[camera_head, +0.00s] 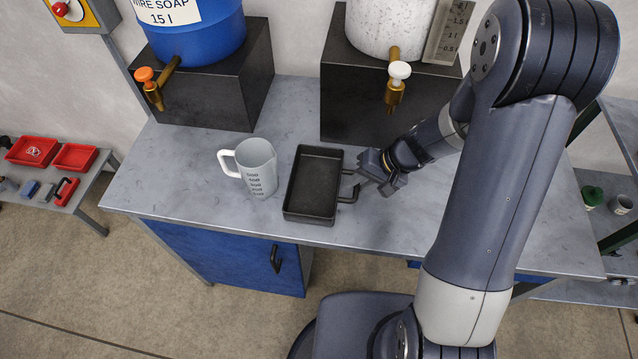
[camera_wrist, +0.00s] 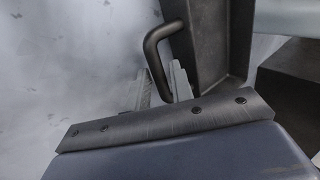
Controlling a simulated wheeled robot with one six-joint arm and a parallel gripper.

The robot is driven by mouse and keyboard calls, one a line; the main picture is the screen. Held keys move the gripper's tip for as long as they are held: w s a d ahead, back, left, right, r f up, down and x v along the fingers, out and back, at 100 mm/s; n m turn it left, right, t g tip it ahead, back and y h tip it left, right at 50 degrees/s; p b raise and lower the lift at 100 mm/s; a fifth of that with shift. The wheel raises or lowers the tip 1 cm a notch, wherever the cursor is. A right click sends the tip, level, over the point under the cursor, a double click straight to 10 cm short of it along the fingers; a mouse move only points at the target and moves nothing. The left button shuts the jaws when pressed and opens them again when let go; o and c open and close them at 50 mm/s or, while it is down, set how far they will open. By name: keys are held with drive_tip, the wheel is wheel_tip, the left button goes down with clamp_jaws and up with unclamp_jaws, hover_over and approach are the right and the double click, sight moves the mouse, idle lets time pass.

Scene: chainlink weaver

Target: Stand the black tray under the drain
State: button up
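The black tray (camera_head: 312,184) lies flat on the grey bench, in front of the right-hand black block. Its looped handle (camera_head: 350,190) points right and also shows in the wrist view (camera_wrist: 157,52). My gripper (camera_head: 365,178) is at this handle, with its pale fingers (camera_wrist: 160,88) on either side of the bar. I cannot tell whether they press on it. A brass tap with a white knob (camera_head: 396,86) hangs from the white speckled tank, behind and right of the tray. A brass tap with an orange knob (camera_head: 151,86) hangs from the blue tank.
A white measuring jug (camera_head: 257,168) stands close left of the tray. Black blocks (camera_head: 215,95) carry the tanks at the back. The bench (camera_head: 185,185) is clear left of the jug. Red trays (camera_head: 74,157) sit on a low side table at far left.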

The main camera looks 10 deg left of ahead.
drive_tip(key=shift+c, duration=0.4)
clamp_jaws()
drive_tip(key=shift+r, duration=0.15)
